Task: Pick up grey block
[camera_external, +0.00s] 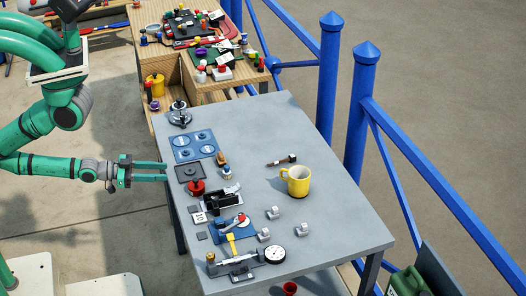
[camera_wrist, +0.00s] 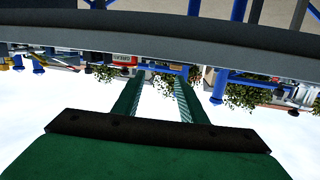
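Several small light-grey blocks stand on the right front part of the grey table (camera_external: 330,215): one (camera_external: 272,213) below the yellow mug, one (camera_external: 263,235) lower left and one (camera_external: 303,230) lower right. Flat grey square pieces (camera_external: 201,236) also lie near the left edge; I cannot tell which piece the task means. My gripper (camera_external: 166,171) is at the table's left edge, well away from the blocks. Its two fingers are apart with nothing between them, also in the wrist view (camera_wrist: 158,84). No block can be made out in the wrist view.
A yellow mug (camera_external: 297,181) stands behind the blocks. A red knob (camera_external: 196,187), a black-and-silver device (camera_external: 221,199), a blue fixture (camera_external: 232,229) and a dial gauge (camera_external: 275,254) crowd the left and front. Blue railings (camera_external: 420,175) run along the right. The table's right middle is clear.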

